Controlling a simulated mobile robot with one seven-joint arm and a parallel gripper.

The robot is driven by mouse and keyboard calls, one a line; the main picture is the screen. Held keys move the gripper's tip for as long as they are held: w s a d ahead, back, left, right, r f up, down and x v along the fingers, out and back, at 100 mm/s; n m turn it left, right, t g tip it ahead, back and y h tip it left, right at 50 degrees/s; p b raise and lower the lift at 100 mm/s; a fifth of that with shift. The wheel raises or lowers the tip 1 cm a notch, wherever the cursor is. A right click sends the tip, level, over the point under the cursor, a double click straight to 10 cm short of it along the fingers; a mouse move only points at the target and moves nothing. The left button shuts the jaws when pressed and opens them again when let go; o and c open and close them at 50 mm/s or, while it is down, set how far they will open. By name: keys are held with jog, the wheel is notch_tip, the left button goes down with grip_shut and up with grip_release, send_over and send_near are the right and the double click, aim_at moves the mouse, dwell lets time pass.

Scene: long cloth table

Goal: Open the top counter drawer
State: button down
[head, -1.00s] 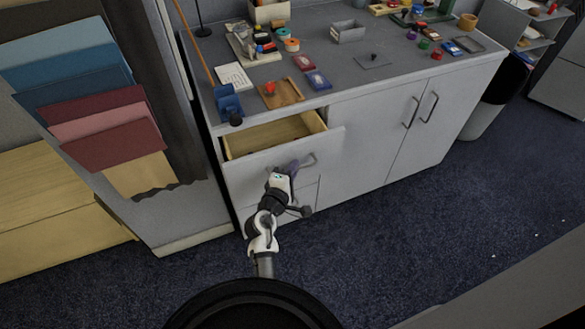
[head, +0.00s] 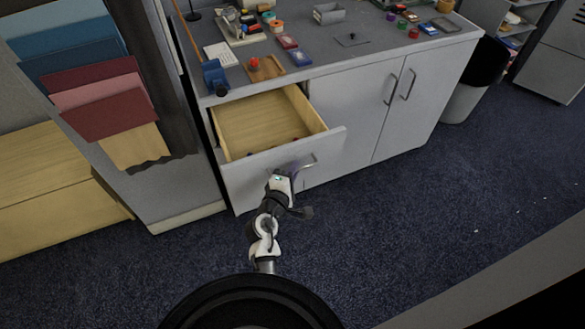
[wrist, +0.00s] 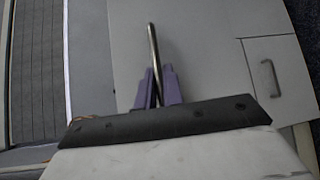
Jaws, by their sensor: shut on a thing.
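The top counter drawer (head: 262,122) stands well out of the grey counter in the head view, its pale wooden inside showing. A few small dark red items lie near the inside of its front. My gripper (head: 293,170) is at the drawer front, at the drawer's handle (head: 309,161). In the wrist view the purple fingers of my gripper (wrist: 158,88) are shut on the metal bar handle (wrist: 153,45). The far end of the bar sticks out beyond the fingers.
The counter top (head: 340,62) holds small tools, tapes and boxes. Two cupboard doors (head: 375,115) with bar handles are shut, right of the drawer. Hanging cloth samples (head: 90,95) are at the left. The blue carpet (head: 400,210) in front is clear.

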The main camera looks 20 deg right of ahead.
jog(key=shift+s, duration=0.25)
jog(key=c, duration=1.5)
grip_release()
jog(key=shift+d, duration=0.1)
